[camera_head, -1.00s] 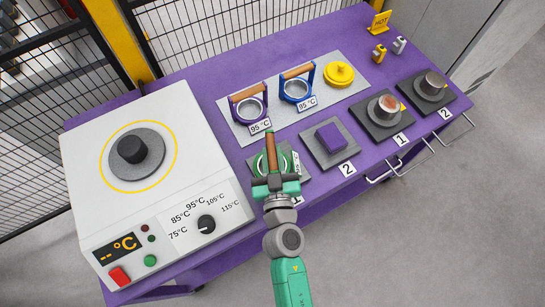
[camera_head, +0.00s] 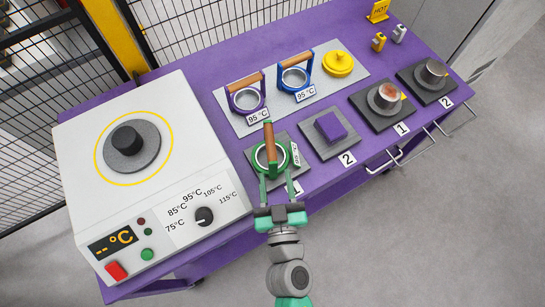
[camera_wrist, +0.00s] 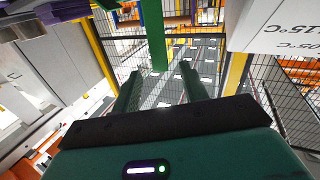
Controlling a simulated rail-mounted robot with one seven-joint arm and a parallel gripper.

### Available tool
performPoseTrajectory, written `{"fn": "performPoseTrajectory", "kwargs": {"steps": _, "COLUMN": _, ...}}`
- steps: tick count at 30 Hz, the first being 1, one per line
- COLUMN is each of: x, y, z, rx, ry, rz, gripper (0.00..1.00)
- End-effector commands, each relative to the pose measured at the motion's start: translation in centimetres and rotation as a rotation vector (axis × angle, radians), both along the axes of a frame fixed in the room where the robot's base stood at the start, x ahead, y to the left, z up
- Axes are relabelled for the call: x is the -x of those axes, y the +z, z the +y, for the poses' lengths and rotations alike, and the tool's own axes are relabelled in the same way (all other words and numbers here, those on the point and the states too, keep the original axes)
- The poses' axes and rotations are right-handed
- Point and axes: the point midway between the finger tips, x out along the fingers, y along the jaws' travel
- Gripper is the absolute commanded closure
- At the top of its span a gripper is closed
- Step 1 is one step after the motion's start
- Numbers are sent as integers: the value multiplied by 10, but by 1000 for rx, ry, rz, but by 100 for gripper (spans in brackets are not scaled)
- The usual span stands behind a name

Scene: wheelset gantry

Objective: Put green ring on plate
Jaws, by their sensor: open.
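The green ring (camera_head: 284,158) with a brown handle stands on the grey square plate (camera_head: 254,152) at the front left of the purple table, by a label mostly hidden by my gripper. Whether the fingertips touch the ring, I cannot tell. In the wrist view my two fingers (camera_wrist: 160,88) are spread, with a green bar beyond that I cannot identify for sure.
A white heater (camera_head: 80,150) with a round dark hotplate fills the left. A purple ring (camera_head: 233,101), blue ring (camera_head: 281,84) and yellow lid (camera_head: 339,64) stand on the back grey board.

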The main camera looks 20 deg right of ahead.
Motion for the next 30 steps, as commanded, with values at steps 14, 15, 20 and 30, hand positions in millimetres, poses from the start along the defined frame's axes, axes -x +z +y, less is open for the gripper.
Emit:
{"fn": "performPoseTrajectory", "kwargs": {"steps": 14, "x": 28, "y": 1, "z": 8, "rx": 1, "ry": 0, "rz": -1, "gripper": 57}}
{"fn": "performPoseTrajectory", "kwargs": {"steps": 15, "x": 28, "y": 1, "z": 8, "rx": 0, "ry": 0, "rz": -1, "gripper": 57}}
{"fn": "performPoseTrajectory", "kwargs": {"steps": 20, "x": 11, "y": 32, "z": 2, "rx": 9, "ry": -15, "rz": -53, "gripper": 57}}
{"fn": "performPoseTrajectory", "kwargs": {"steps": 30, "x": -56, "y": 386, "z": 42, "rx": -56, "ry": 82, "rz": -492, "gripper": 57}}
